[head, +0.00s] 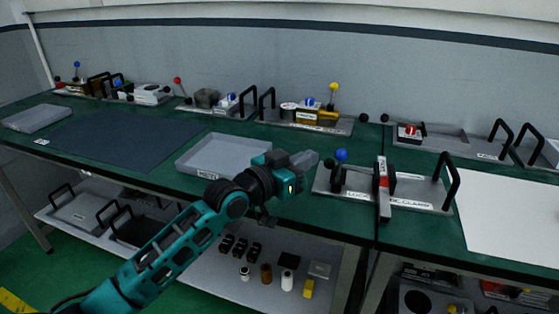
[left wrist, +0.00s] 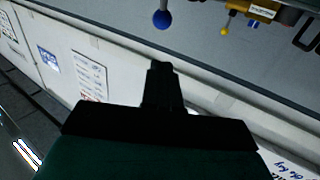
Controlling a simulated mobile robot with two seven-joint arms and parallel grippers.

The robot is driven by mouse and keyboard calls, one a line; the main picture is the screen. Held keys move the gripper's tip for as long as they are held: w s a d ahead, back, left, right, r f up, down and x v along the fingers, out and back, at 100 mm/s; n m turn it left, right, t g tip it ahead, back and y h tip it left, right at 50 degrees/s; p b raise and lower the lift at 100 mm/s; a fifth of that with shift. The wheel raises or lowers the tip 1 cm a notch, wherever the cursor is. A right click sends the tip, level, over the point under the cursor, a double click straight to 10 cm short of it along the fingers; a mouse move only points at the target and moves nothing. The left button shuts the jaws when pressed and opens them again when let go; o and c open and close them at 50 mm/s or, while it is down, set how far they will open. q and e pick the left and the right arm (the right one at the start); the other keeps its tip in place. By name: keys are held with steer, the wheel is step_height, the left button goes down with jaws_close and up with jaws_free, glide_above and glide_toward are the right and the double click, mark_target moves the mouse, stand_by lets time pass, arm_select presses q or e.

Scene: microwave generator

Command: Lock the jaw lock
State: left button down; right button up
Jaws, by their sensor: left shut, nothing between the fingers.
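The jaw clamp fixture (head: 425,204) is a grey plate with labels on the green bench, right of centre in the head view. A lever with a blue ball knob (head: 341,155) stands at its left end. A grey upright jaw piece with a red and white label (head: 383,172) stands at its middle. My left gripper (head: 308,160) is shut and empty, a little left of the blue knob. In the left wrist view the closed fingers (left wrist: 160,82) point toward a blue ball (left wrist: 162,18), with a visible gap between them. My right gripper is not in view.
A grey tray (head: 190,162) lies left of my left gripper. A black handle (head: 452,183) stands at the fixture's right end. Several fixtures with ball levers, such as a yellow one (head: 333,87), line the back. A dark mat (head: 110,142) and white sheet (head: 510,218) are clear.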

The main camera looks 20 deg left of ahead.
arm_select(q)
steer(key=s+a+r, duration=0.1)
steer(key=s+a, duration=0.2)
steer(key=s, duration=0.2)
steer(key=shift+r, duration=0.4)
